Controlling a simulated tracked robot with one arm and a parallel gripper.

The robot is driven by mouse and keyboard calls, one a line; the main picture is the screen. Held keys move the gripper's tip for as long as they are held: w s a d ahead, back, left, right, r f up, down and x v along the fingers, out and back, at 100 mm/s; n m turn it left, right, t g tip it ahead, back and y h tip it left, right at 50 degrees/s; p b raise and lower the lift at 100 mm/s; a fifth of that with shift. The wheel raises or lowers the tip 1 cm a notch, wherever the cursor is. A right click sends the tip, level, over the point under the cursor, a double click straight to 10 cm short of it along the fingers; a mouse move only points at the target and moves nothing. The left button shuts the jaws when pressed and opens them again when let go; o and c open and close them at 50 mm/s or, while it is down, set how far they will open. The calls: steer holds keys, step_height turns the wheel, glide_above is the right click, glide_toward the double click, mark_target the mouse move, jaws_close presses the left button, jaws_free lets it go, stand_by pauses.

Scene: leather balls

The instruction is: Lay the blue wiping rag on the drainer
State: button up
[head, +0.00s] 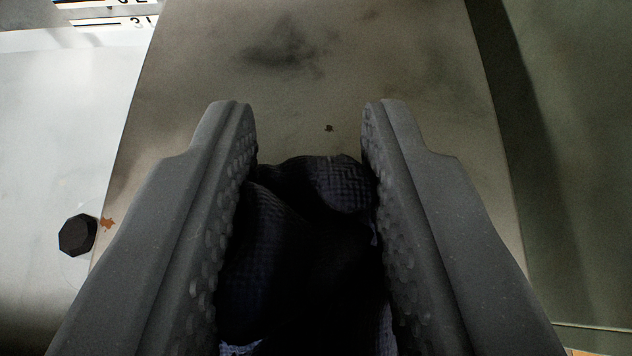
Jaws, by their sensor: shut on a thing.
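My gripper (308,125) is shut on a bunched, woven dark cloth, the blue wiping rag (300,225). The rag fills the space between the two studded fingers and looks nearly black-blue in shadow. Its lower part runs out of the picture at the bottom. Beyond the fingertips is a flat, stained, greyish-beige panel (420,60) with dark smudges and a small dark speck. I cannot tell whether this panel is the drainer, or whether the rag touches it.
A pale, smooth surface (60,130) lies to the left, with a black faceted knob (78,235) on it. Printed labels (110,20) show at the top left. A plain greenish-grey surface (580,150) is on the right, past a dark shadow band. The panel ahead is clear.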

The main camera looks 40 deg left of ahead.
steer(key=shift+f, duration=0.2)
steer(key=o, duration=1)
steer(key=p+v, duration=0.3)
steer(key=v, duration=0.8)
steer(key=shift+d+r, duration=0.1)
steer(key=shift+r, duration=0.15)
steer(key=shift+s+d+r, duration=0.15)
steer(key=shift+s+d, duration=0.05)
steer(key=shift+s, duration=0.15)
